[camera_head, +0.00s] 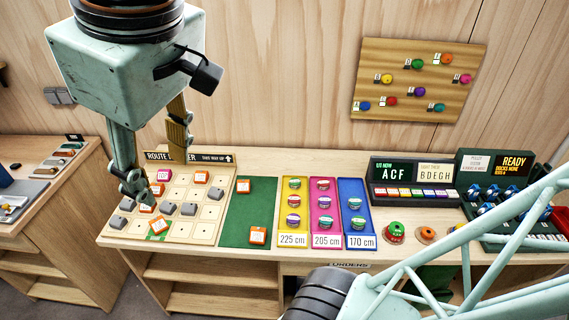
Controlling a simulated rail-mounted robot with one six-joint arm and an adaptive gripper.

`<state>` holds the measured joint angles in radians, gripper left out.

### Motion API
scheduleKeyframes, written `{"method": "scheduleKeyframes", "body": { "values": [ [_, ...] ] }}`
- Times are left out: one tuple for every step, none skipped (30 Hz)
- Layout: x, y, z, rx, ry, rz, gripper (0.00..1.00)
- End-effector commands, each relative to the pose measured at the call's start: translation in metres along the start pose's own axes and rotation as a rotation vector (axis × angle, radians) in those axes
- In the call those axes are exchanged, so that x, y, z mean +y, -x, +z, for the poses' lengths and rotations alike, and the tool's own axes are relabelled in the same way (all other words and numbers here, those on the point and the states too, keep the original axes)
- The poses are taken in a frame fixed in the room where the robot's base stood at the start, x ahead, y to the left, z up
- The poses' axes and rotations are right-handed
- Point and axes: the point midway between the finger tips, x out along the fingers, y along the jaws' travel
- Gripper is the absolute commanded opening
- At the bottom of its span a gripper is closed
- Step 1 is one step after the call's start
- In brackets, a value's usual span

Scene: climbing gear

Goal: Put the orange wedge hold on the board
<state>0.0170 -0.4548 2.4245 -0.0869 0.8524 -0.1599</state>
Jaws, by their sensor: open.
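A route board (205,230) with a grid of pale squares stands at the left of the bench. Several orange-and-white blocks and grey wedge-like pieces sit on it; one orange block (159,225) is near its front edge. Two more orange blocks, a rear one (243,186) and a front one (257,235), lie on a green mat (232,215). I cannot tell which block is the orange wedge hold. My gripper (163,178) is open, fingers pointing down over the board's left part, and hides some of it. I see nothing held; contact with the pieces is unclear.
Right of the mat are yellow (283,218), pink (314,228) and blue (366,222) trays of round pieces. Display boxes (413,183) stand farther right. A wooden panel (415,90) with coloured holds hangs on the wall. The mat's middle is clear.

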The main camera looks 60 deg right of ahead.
Motion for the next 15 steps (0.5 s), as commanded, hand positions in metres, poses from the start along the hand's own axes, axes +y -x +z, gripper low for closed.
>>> {"method": "scheduleKeyframes", "body": {
  "values": [
    [-0.005, 0.003, 0.009, 0.006, -0.024, -0.008, 0.44],
    [-0.008, 0.004, 0.013, 0.008, -0.039, -0.012, 0.44],
    [-0.012, 0.006, 0.019, 0.012, -0.060, -0.018, 0.44],
    [-0.015, 0.007, 0.024, 0.014, -0.074, -0.023, 0.44],
    [-0.017, 0.008, 0.029, 0.016, -0.089, -0.028, 0.44],
    [-0.021, 0.009, 0.036, 0.018, -0.108, -0.035, 0.44],
    [-0.024, 0.010, 0.040, 0.020, -0.122, -0.041, 0.44],
    [-0.026, 0.011, 0.043, 0.021, -0.135, -0.045, 0.44],
    [-0.029, 0.012, 0.048, 0.023, -0.150, -0.050, 0.44],
    [-0.031, 0.012, 0.051, 0.023, -0.160, -0.053, 0.44],
    [-0.033, 0.013, 0.054, 0.024, -0.170, -0.056, 0.44],
    [-0.034, 0.013, 0.057, 0.025, -0.182, -0.060, 0.44],
    [-0.035, 0.014, 0.059, 0.025, -0.188, -0.062, 0.44],
    [-0.036, 0.014, 0.060, 0.025, -0.194, -0.064, 0.44],
    [-0.037, 0.014, 0.062, 0.025, -0.200, -0.066, 0.44]
  ]
}}
